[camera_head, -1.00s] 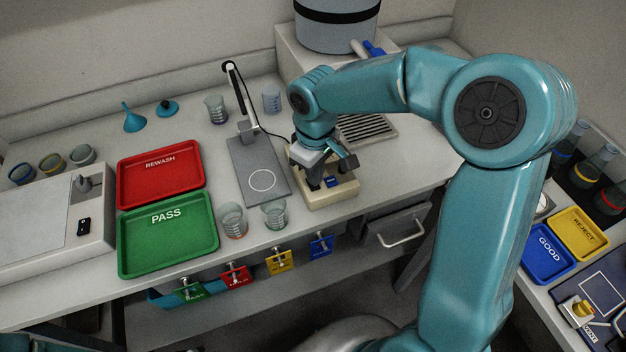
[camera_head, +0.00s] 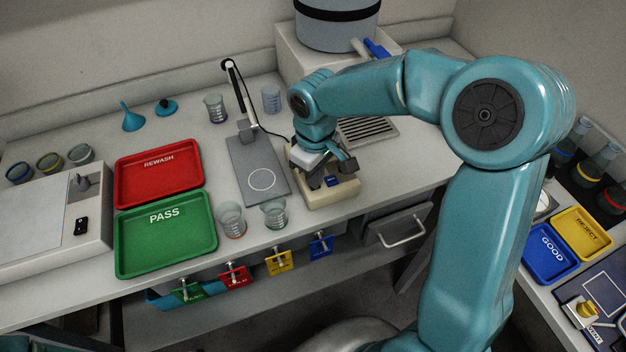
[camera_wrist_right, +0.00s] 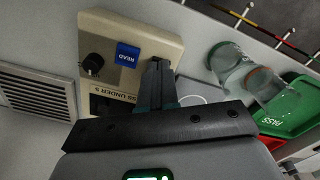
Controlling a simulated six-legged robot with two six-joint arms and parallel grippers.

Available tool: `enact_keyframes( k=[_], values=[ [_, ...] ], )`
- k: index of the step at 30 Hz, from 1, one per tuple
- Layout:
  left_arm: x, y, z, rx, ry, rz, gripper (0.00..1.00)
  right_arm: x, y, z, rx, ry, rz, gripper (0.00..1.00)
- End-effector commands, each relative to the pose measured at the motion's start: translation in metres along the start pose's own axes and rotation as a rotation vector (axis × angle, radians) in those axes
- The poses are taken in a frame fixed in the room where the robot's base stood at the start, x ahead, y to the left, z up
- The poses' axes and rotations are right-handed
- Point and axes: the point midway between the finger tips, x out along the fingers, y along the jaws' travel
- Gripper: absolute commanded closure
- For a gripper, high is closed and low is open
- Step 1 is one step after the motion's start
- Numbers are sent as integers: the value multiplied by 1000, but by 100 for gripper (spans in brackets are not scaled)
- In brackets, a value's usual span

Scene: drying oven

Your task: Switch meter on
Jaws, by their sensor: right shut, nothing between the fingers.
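The meter (camera_head: 343,193) is a small beige box on the bench, right of the grey stand plate. In the right wrist view the meter (camera_wrist_right: 150,40) shows a blue READ button (camera_wrist_right: 127,54), a black round knob (camera_wrist_right: 92,64) and a label ending in "SS UNDER 5". A dark part beside the label is partly covered by my gripper. My right gripper (camera_head: 328,176) is over the meter. In the wrist view its fingers (camera_wrist_right: 157,80) are together and empty, beside the READ button and away from the knob. I cannot tell whether they touch the meter. My left gripper is out of view.
A grey stand plate (camera_head: 254,165) with an upright arm is left of the meter. Glass beakers (camera_head: 274,214) stand near the front edge. Red REWASH (camera_head: 125,181) and green PASS (camera_head: 124,254) trays lie further left. A grey vent grille (camera_head: 375,132) is behind the meter.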

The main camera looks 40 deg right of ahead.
Motion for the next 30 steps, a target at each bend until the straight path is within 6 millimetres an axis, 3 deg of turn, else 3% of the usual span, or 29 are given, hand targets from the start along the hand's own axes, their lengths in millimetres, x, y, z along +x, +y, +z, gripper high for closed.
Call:
enact_keyframes(
  k=[13,30],
  values=[
    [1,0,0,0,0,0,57,2,0,0,0,0,0,100],
    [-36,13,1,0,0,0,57,-47,0,0,-1,0,0,100]
  ],
)
